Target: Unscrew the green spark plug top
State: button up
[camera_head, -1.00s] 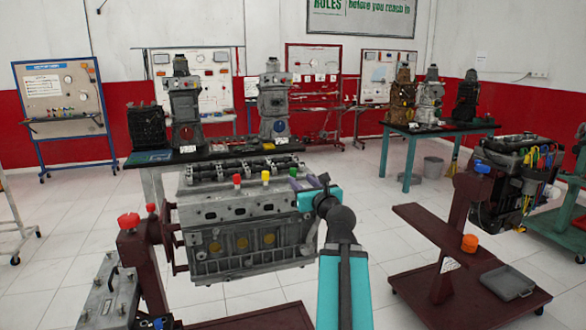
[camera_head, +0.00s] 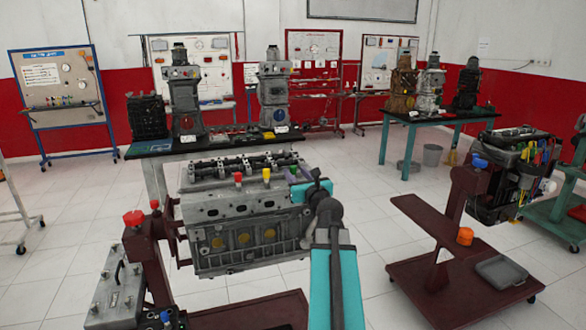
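The engine block (camera_head: 245,212) hangs on a dark red stand in the middle of the head view. A red spark plug top (camera_head: 238,177) and a yellow one (camera_head: 266,174) stand on its upper side. My gripper (camera_head: 298,179) is at the engine's upper right end, coming in from the right on my turquoise arm. The fingers overlap this area, and whether they touch or grip the top cannot be seen.
A dark red stand (camera_head: 430,222) with an orange cup (camera_head: 464,236) and grey tray (camera_head: 502,271) is at the right. Another engine (camera_head: 508,170) hangs above it. A table (camera_head: 215,143) with engines stands behind. Bare floor lies between the stands.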

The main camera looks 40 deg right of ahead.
aim_at(294, 171)
jog(key=shift+x, duration=1.85)
grip_shut()
